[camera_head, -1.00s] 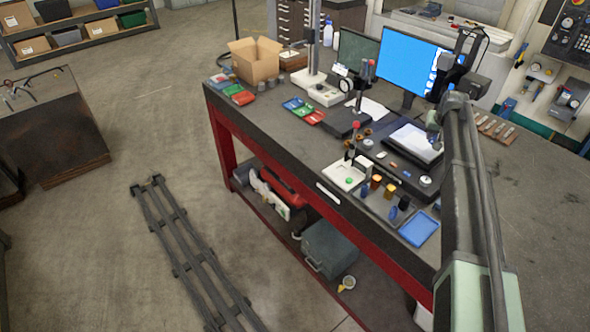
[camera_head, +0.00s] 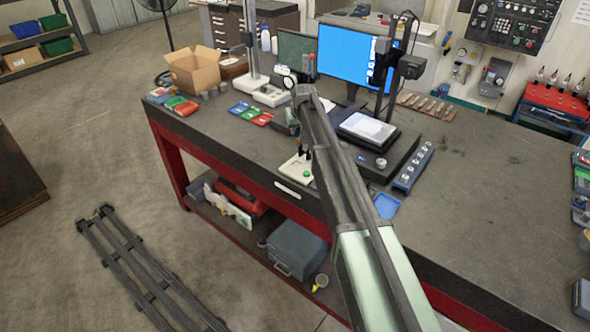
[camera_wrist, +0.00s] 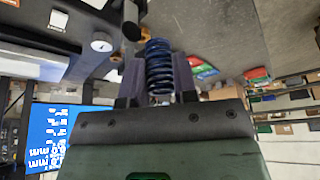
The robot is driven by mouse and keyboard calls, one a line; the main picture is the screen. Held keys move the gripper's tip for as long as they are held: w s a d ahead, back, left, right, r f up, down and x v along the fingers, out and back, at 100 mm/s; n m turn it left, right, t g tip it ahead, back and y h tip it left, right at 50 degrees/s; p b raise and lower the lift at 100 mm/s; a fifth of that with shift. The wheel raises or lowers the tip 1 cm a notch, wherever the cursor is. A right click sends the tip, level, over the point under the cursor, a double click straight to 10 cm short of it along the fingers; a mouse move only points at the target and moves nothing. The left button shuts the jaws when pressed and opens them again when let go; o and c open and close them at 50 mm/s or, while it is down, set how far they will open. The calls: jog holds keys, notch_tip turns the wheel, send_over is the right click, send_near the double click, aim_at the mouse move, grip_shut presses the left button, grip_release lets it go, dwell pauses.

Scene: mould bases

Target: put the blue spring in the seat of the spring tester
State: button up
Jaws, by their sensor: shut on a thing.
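My gripper (camera_wrist: 158,75) is shut on the blue spring (camera_wrist: 158,62), which stands between its two fingers in the wrist view. The spring is not visible in the head view, where my arm covers that spot. A small stand with a white base and green button (camera_head: 298,168), which looks like the spring tester, is at the bench's front edge, just left of my arm. Its seat cannot be made out. A dark cylinder (camera_wrist: 131,22) shows just beyond the spring in the wrist view; I cannot tell whether they touch.
A blue tray (camera_head: 387,206) lies right of my arm. A black-framed plate (camera_head: 368,130), a blue rack (camera_head: 412,166) and monitors (camera_head: 352,55) stand behind. Red and green trays (camera_head: 250,112) lie farther left. The bench's right side (camera_head: 480,190) is largely clear.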

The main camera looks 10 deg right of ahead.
aim_at(296, 163)
notch_tip(296, 163, down, 14)
jog(key=b, duration=1.1)
jog(key=shift+f+b, duration=0.15)
jog(key=shift+b, duration=0.15)
jog(key=shift+r, duration=0.3)
jog(key=shift+f, duration=0.3)
jog(key=o, duration=0.9)
jog(key=shift+r, duration=0.1)
jog(key=p+v, duration=1.2)
jog(key=v, duration=0.1)
jog(key=s+f+m+g, duration=0.1)
jog(key=s+g, duration=0.3)
jog(key=s, duration=3.6)
jog(key=shift+a+f, duration=0.3)
jog(key=shift+f, duration=0.15)
